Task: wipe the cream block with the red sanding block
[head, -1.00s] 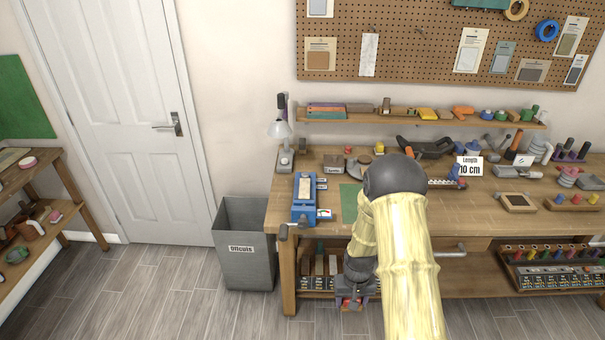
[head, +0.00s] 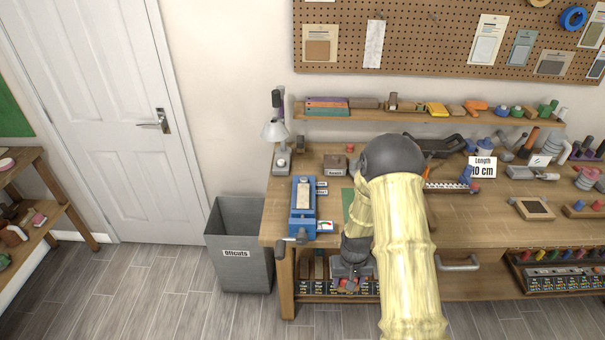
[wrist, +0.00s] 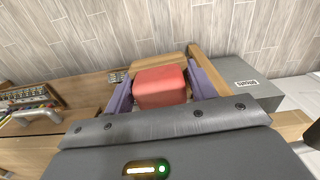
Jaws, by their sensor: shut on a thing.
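The red sanding block (wrist: 160,86) is between the two purple fingers of my gripper (wrist: 158,88) in the wrist view, and the fingers are shut on it. In the head view my gripper (head: 350,284) hangs low at the front edge of the bench, with only a bit of red showing. The cream block (head: 304,192) sits in the blue vise (head: 302,222) at the left end of the bench. My gripper is below and to the right of the vise, apart from the cream block.
A grey bin labelled Offcuts (head: 238,270) stands left of the wooden bench (head: 450,232). A green mat (head: 347,205) lies right of the vise, partly behind my arm. A lower shelf with small bins is under the bench. Floor in front is clear.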

